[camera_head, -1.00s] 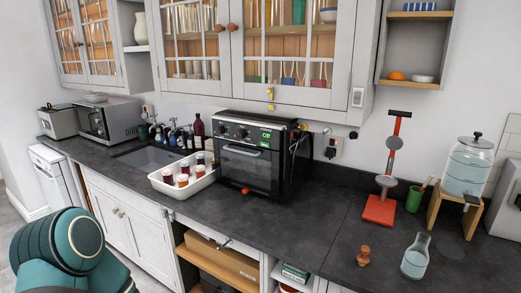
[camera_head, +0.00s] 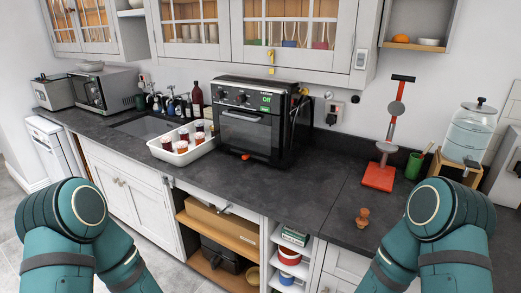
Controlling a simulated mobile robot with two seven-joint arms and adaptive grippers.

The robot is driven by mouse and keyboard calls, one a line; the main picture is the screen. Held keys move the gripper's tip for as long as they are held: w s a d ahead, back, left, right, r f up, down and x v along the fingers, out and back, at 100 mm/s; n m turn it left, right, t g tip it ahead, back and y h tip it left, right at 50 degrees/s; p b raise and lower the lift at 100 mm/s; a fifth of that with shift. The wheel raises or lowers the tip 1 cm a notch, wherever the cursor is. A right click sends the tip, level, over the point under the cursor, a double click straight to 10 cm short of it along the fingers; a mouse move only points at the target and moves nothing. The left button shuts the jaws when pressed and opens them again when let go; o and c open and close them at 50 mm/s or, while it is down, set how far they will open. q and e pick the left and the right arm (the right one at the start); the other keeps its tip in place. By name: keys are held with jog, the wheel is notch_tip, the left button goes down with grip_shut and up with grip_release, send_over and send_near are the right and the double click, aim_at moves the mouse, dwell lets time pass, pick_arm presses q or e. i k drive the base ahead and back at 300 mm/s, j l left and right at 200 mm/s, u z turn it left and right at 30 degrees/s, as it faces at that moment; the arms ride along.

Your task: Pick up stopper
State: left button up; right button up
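A small brown-orange stopper (camera_head: 362,217) stands on the dark countertop at the right, near its front edge, left of my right arm. The glass flask that stood beside it is hidden behind my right arm. My two teal arms show at the bottom left and bottom right. Neither gripper is in view, so I cannot see their fingers.
A red-based press or stand (camera_head: 378,176) is behind the stopper. A green cup (camera_head: 414,164) and a glass dispenser (camera_head: 468,133) on a wooden stand are further right. A black oven (camera_head: 252,120) and a white tray (camera_head: 182,152) are left. The counter (camera_head: 290,195) between oven and stopper is clear.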

aim_at(363, 218)
jog(key=z, duration=1.25)
